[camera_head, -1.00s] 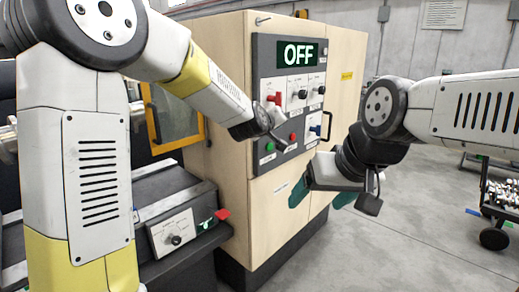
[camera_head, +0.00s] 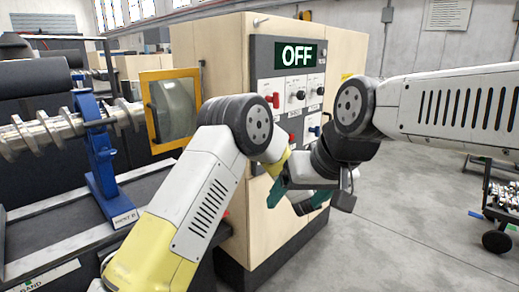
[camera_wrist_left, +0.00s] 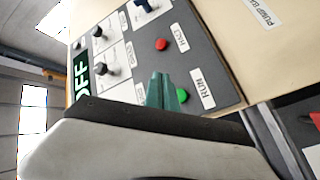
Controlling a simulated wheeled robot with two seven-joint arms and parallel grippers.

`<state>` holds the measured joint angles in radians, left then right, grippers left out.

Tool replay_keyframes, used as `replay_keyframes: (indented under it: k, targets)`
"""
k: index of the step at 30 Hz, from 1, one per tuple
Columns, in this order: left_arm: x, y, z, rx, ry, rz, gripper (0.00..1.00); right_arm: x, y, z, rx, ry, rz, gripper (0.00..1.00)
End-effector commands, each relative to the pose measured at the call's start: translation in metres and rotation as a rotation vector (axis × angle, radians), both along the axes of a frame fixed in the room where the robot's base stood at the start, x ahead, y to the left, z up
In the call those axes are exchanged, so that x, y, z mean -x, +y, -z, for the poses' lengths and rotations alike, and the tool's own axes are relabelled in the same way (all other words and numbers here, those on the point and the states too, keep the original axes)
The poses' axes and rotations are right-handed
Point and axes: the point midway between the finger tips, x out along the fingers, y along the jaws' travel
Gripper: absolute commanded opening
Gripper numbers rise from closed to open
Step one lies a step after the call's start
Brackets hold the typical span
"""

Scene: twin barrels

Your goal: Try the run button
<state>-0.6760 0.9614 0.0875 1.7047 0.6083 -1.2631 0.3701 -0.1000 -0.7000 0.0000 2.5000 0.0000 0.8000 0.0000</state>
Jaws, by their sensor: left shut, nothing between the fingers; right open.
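The grey control panel (camera_head: 262,62) on the wooden cabinet carries a display (camera_head: 297,54) reading OFF. In the left wrist view, the green button (camera_wrist_left: 183,95) sits beside its RUN label (camera_wrist_left: 202,88). The red button (camera_wrist_left: 161,44) sits beside the HALT label. My left gripper (camera_wrist_left: 160,82) is shut and empty, its green fingertips just beside the green button in that view; I cannot tell whether they touch it or the panel. In the head view my left arm hides that gripper and the green button. My right gripper (camera_head: 287,204) is open and empty in front of the cabinet's lower part.
Red and black knobs stick out of the panel; a red handle (camera_head: 273,100) is at its left. A yellow-framed window door (camera_head: 172,108) stands open left of the cabinet. A blue stand (camera_head: 100,150) holds a shaft at left. The floor at right is clear up to a cart (camera_head: 500,215).

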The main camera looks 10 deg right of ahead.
Motion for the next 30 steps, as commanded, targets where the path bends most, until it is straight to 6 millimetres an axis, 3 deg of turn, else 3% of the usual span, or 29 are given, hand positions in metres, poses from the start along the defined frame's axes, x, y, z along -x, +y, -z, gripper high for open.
replay_keyframes:
  k: [11, 30]
  targets:
    - [-0.007, 0.006, 0.000, -0.001, 0.001, 0.000, 0.00, 0.000, 0.000, 0.000, 0.000, 0.000, 0.000, 0.78]
    - [-0.066, 0.052, 0.000, -0.002, 0.003, 0.001, 0.00, 0.000, 0.000, 0.000, 0.000, 0.000, 0.000, 0.78]
